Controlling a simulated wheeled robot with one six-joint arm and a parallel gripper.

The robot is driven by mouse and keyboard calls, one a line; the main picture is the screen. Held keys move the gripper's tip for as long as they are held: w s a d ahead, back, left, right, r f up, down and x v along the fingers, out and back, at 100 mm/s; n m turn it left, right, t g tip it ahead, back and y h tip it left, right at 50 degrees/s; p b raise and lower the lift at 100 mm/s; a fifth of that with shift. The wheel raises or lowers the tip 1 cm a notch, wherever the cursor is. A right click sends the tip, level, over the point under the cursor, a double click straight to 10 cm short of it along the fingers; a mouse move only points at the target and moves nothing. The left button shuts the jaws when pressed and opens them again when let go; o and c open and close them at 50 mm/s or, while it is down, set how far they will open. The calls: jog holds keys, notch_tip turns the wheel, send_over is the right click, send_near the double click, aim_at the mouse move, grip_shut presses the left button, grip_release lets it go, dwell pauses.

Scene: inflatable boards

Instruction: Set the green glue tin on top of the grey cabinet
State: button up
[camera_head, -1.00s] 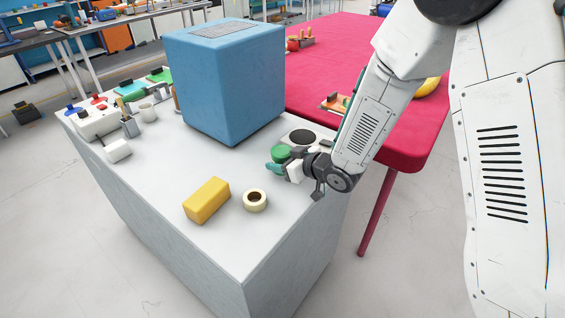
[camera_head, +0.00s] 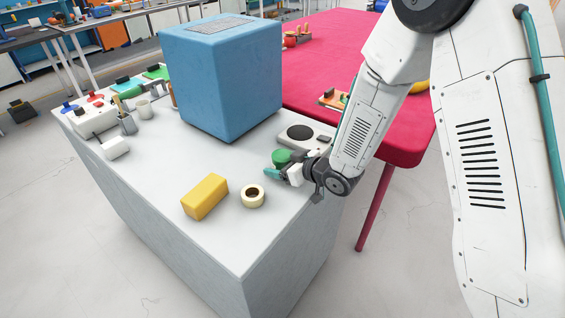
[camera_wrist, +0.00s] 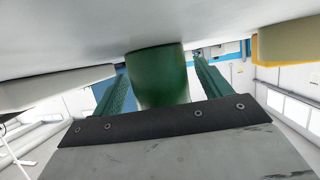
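The green glue tin (camera_head: 282,156) is upright near the right side of the grey cabinet's top (camera_head: 225,235). My gripper (camera_head: 280,167) reaches it from the right, with its teal fingers low around the tin. My fingers hide part of the tin in the head view.
A yellow block (camera_head: 204,197) and a tape roll (camera_head: 252,196) lie in front. A grey device with a dark disc (camera_head: 300,134) is just behind the tin. A large blue box (camera_head: 220,80) stands farther back. A red table (camera_head: 350,60) adjoins the right.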

jog(key=shift+r, duration=0.1)
jog(key=shift+a+r, duration=0.1)
jog(key=shift+r, duration=0.1)
jog(key=v, duration=1.2)
jog(key=shift+r, duration=0.3)
jog(key=shift+w+r, duration=0.1)
jog(key=s+d+r+m+h, duration=0.25)
jog(key=d+r+h, duration=0.25)
jog(key=d, duration=0.3)
jog(key=s+d+r+m+h, duration=0.1)
jog(key=d+r+m+h, duration=0.2)
jog(key=d+r+h, duration=0.35)
jog(key=s+d+r+m+g+y, duration=0.1)
jog(key=s+r+m+g, duration=0.1)
jog(key=s, duration=1)
jog(key=s+d+r+m+g, duration=0.1)
jog(key=s+r+g, duration=0.3)
jog(key=s, duration=0.8)
jog(key=shift+d+r+m+g+y, duration=0.35)
jog(key=shift+m+g, duration=0.2)
jog(key=shift+g, duration=0.45)
